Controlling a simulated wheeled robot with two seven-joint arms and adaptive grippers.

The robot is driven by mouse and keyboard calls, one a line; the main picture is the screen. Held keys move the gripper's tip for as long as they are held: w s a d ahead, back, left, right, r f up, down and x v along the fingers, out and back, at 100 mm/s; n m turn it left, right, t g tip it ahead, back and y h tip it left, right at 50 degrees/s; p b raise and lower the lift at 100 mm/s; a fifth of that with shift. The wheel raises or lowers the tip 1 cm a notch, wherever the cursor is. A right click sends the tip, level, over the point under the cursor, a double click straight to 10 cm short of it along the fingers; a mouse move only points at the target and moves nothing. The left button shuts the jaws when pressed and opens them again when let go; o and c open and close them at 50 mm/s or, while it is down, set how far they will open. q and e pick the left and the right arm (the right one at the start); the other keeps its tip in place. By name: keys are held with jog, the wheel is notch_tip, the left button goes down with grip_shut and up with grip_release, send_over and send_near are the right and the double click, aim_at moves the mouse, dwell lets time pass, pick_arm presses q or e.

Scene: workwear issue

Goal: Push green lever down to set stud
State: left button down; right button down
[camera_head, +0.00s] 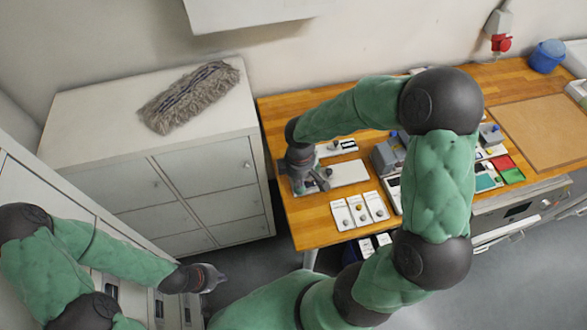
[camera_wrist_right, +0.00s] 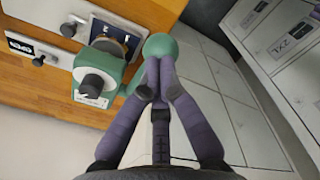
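The green press (camera_wrist_right: 108,68) stands at the table edge in the right wrist view, with a dark round part on its front. Its lever's green ball knob (camera_wrist_right: 159,46) is right at the fingertips of my right gripper (camera_wrist_right: 160,72). The two fingers are together, with the knob just beyond them; I cannot tell whether they touch it. In the head view my right gripper (camera_head: 312,181) is over the left end of the table and hides most of the press. My left gripper (camera_head: 216,277) hangs in front of the cabinets, away from the table; its fingers are too small to read.
The wooden table (camera_head: 305,228) carries white cards (camera_head: 359,211) with small parts, a grey device (camera_head: 387,155) and coloured trays (camera_head: 502,163). A white cabinet (camera_head: 150,180) with a grey mop pad (camera_head: 189,96) stands left. My right arm covers much of the table's middle.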

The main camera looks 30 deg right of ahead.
jog(key=shift+s+a+f+b, duration=0.1)
jog(key=shift+s+f+b, duration=0.1)
jog(key=shift+f+b, duration=0.6)
jog(key=shift+s+f+b, duration=0.2)
jog(key=shift+f+b, duration=0.4)
jog(key=shift+f, duration=0.3)
dwell(0.6)
jog(key=shift+r+p, duration=0.7)
jog(key=shift+r, duration=0.05)
notch_tip(320, 180, up, 12)
jog(key=p, duration=0.9)
jog(key=shift+f, duration=0.2)
dwell(0.4)
